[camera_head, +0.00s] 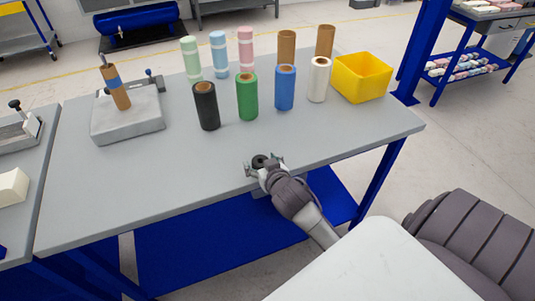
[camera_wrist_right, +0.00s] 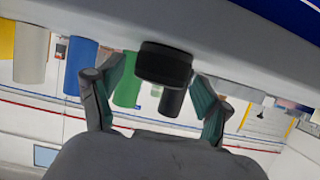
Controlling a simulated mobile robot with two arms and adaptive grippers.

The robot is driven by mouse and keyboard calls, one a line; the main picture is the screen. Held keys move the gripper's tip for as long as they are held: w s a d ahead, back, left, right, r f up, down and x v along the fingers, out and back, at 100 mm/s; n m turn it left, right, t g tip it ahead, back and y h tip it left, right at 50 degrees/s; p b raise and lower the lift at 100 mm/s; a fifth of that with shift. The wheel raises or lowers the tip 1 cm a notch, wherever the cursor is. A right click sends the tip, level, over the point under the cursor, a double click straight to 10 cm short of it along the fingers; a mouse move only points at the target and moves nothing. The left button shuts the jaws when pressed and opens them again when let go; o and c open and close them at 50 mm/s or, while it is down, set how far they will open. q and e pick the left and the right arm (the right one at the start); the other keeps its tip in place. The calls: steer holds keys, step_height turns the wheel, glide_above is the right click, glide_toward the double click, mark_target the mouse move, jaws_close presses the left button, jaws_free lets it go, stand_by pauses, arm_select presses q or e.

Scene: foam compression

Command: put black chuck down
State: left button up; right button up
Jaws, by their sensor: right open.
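The black chuck (camera_head: 260,160) is a short, dark cylinder at the front edge of the grey table (camera_head: 200,181). In the right wrist view, which is upside down, the chuck (camera_wrist_right: 165,63) appears to rest on the table surface. My right gripper (camera_head: 264,167) is open around the chuck. Its two fingers stand on either side, with visible gaps in the right wrist view (camera_wrist_right: 156,88). My left gripper is not in view.
Rolls stand behind, including black (camera_head: 206,106), green (camera_head: 247,97), blue (camera_head: 285,87) and white (camera_head: 318,79) ones. A yellow bin (camera_head: 362,78) is at the back right. A grey fixture (camera_head: 127,117) holding a brown roll (camera_head: 116,90) is at left. The table's middle is clear.

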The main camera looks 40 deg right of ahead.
steer(key=b+v, duration=0.1)
steer(key=v, duration=1)
steer(key=shift+s, duration=0.25)
steer(key=s+a+f+n+g+y, duration=0.1)
steer(key=s+a+f+g, duration=0.15)
steer(key=f, duration=0.95)
steer(key=s+a+f+n+g+y, duration=0.15)
steer(key=s+f, duration=0.25)
steer(key=f, duration=0.8)
steer(key=s+a+f+n+g, duration=0.1)
steer(key=s+f+g, duration=0.2)
steer(key=f, duration=0.9)
steer(key=s+a+f+g, duration=0.1)
steer(key=s+f+g, duration=0.1)
steer(key=s+f, duration=0.8)
steer(key=shift+s+a+y, duration=0.25)
steer(key=shift+s+y, duration=0.1)
steer(key=shift+s, duration=0.05)
steer(key=shift+o, duration=0.6)
steer(key=s+f+g, duration=0.1)
steer(key=s+f, duration=0.2)
steer(key=s, duration=0.3)
steer(key=s+f+n+g, duration=0.1)
steer(key=s+f+g, duration=0.1)
steer(key=s, duration=0.5)
steer(key=shift+f, duration=0.35)
steer(key=shift+n, duration=0.25)
